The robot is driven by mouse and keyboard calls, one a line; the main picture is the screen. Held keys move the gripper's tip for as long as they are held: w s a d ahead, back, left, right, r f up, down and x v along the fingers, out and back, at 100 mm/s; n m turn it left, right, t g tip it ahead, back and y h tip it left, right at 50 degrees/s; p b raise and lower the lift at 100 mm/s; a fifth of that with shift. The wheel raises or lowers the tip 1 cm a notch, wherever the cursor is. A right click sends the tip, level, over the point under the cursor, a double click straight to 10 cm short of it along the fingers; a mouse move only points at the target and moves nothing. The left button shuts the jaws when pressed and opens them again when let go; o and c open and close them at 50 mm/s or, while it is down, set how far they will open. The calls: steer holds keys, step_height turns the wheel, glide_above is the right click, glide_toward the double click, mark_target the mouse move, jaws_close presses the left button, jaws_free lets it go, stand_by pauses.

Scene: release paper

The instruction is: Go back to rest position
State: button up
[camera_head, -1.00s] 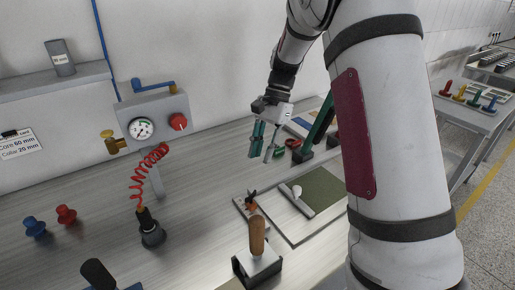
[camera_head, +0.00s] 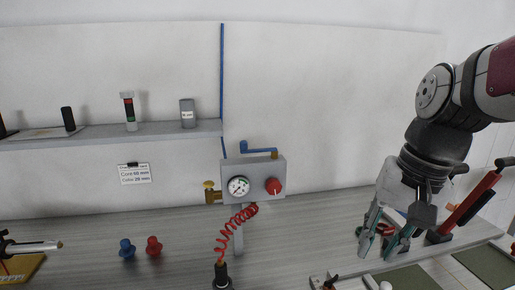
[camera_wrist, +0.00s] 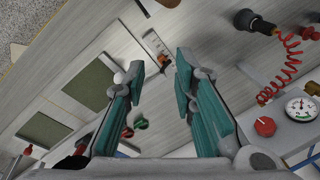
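My gripper (camera_head: 384,240) hangs above the right part of the workbench (camera_head: 320,222) in the head view, with its fingers pointing down. In the wrist view its two green-padded fingers (camera_wrist: 160,75) stand apart with nothing between them. The gripper is open and empty. My arm comes in from the upper right of the head view.
A gauge box (camera_head: 252,180) with a red knob (camera_head: 274,186) and a coiled red hose (camera_head: 235,228) stands left of my gripper. A red lever tool (camera_head: 475,205) is close on its right. A shelf (camera_head: 110,138) runs along the wall. Blue (camera_head: 127,248) and red (camera_head: 153,246) plugs sit on the bench.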

steer(key=s+n+t+h, duration=0.1)
steer(key=s+n, duration=0.3)
steer(key=s, duration=0.6)
steer(key=shift+s+a+f+n+t+h, duration=0.2)
steer(key=shift+s+f+n+t+h, duration=0.15)
steer(key=shift+t, duration=0.55)
